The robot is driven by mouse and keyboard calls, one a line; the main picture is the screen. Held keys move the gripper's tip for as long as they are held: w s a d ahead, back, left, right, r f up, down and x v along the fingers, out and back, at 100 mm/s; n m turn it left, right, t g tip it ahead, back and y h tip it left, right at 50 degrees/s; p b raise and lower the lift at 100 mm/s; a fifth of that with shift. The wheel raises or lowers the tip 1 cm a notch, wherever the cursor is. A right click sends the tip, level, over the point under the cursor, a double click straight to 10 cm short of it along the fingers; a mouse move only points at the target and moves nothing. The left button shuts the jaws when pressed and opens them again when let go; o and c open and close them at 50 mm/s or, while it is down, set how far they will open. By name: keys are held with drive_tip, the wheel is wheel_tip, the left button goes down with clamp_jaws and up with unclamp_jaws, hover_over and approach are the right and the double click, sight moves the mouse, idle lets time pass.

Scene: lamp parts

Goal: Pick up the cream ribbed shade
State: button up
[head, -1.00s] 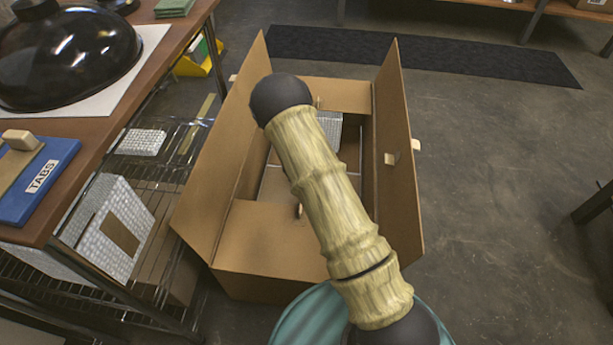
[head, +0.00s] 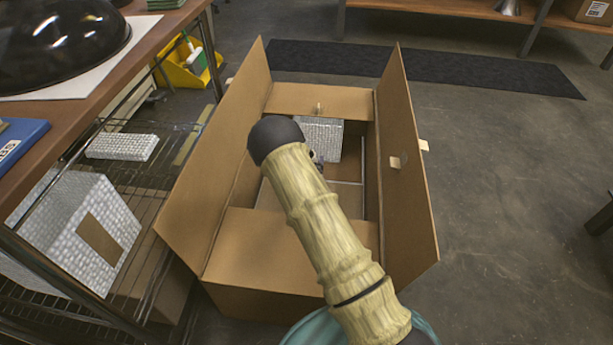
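I cannot make out a cream ribbed shade in the head view. My arm, in a tan bamboo-like covering with a dark rounded joint, reaches over an open cardboard box (head: 225,190) and hides part of its inside. My gripper is not clearly visible; it is hidden behind or below the arm. A small dark piece shows beside the arm, inside the box, too small to identify. A white-grey block-patterned carton (head: 322,136) stands inside the box at the back. Pale divider lines show on the box floor to its front right.
At left, a wooden table (head: 125,55) holds a large glossy black dome (head: 60,45). Box flaps stand up left and right. Open floor (head: 510,200) lies right; a dark mat (head: 430,68) lies behind.

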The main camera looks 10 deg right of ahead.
drive_tip(key=shift+w, duration=0.15)
drive_tip(key=shift+w+f, duration=0.1)
drive_tip(key=shift+f, duration=0.05)
drive_tip(key=b+x, duration=0.2)
drive_tip(key=b, duration=0.1)
drive_tip(key=shift+w+f, duration=0.2)
drive_tip(key=shift+f, duration=0.15)
drive_tip(key=shift+b+x, duration=1.2)
drive_tip(key=shift+x, duration=0.05)
drive_tip(key=shift+r, duration=0.25)
drive_tip(key=c, duration=1.6)
drive_tip(key=shift+r, duration=0.1)
